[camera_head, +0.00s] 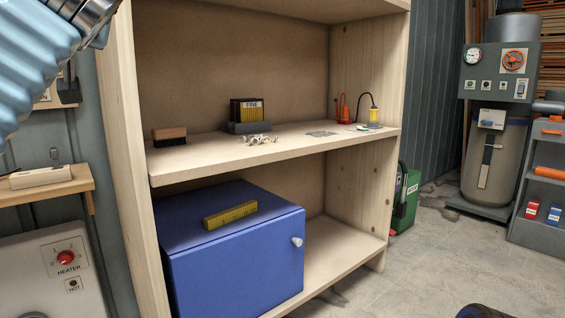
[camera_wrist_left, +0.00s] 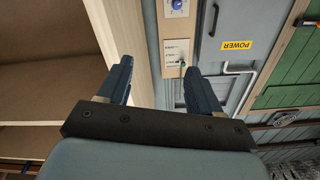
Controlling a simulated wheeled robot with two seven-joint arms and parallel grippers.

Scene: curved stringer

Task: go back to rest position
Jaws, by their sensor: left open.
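My left gripper (camera_wrist_left: 158,72) shows in the left wrist view with its two dark blue fingers spread apart and nothing between them. It is in front of a wooden edge and a grey wall panel, with a shelf unit at the left of that view. In the head view only a light blue ribbed sleeve and a metal part of my left arm show at the upper left; the gripper itself is outside that picture. My right gripper is in neither view.
A wooden shelf unit (camera_head: 270,151) holds a brush (camera_head: 169,136), a box marked FINE (camera_head: 248,111) and small tools. A blue cabinet (camera_head: 237,262) with a yellow block (camera_head: 230,215) on it stands below. A heater panel (camera_head: 62,262) is at left.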

